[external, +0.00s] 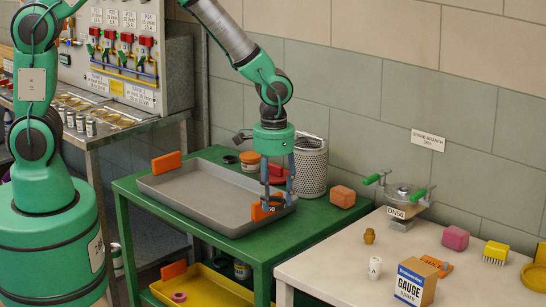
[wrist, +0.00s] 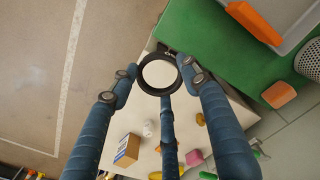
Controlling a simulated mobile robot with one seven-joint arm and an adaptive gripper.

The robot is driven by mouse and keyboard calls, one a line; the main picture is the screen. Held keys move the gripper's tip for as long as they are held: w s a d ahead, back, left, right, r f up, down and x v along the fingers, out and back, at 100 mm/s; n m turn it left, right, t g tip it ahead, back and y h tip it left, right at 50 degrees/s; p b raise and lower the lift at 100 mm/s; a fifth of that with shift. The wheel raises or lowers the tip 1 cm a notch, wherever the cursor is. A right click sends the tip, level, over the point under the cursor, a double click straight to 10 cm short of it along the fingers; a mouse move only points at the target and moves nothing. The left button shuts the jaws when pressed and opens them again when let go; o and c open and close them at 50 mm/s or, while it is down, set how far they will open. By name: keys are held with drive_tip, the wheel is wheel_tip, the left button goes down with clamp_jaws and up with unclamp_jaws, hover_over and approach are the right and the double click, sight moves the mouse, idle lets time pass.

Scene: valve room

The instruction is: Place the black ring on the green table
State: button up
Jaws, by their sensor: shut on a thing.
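In the wrist view the black ring (wrist: 142,84) sits between the fingertips of my gripper (wrist: 160,76), which is shut on it. The ring looks round, with its hole facing the camera. In the external view my gripper (external: 276,204) points down at the right end of the grey tray, in front of its orange handle. I cannot make out the ring there. The green table (external: 315,217) stands below and around my gripper; in the wrist view its green top (wrist: 200,55) lies right of the ring. I cannot tell whether the ring touches anything.
The grey tray (external: 200,195) covers much of the green table. A wire-mesh bin (external: 311,165), an orange block (external: 342,196) and an orange jar (external: 250,161) also stand on it. The cream table (external: 345,250) with several objects adjoins at right. Green tabletop is bare near the front right.

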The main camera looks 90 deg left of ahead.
drive_tip(key=w+a+r+n+p, duration=0.15)
drive_tip(key=a+n, duration=0.55)
drive_tip(key=a, duration=1.4)
drive_tip(key=w+a+n+p, duration=0.15)
drive_tip(key=a+n, duration=0.55)
drive_tip(key=a, duration=1.4)
drive_tip(key=n+p, duration=0.3)
drive_tip(key=n, duration=1)
hover_over(212, 154)
wheel_tip(212, 154, down, 6)
drive_tip(key=shift+d+f, duration=0.15)
drive_tip(key=shift+f, duration=0.5)
drive_tip(key=shift+f+b, duration=0.4)
drive_tip(key=shift+f, duration=2.7)
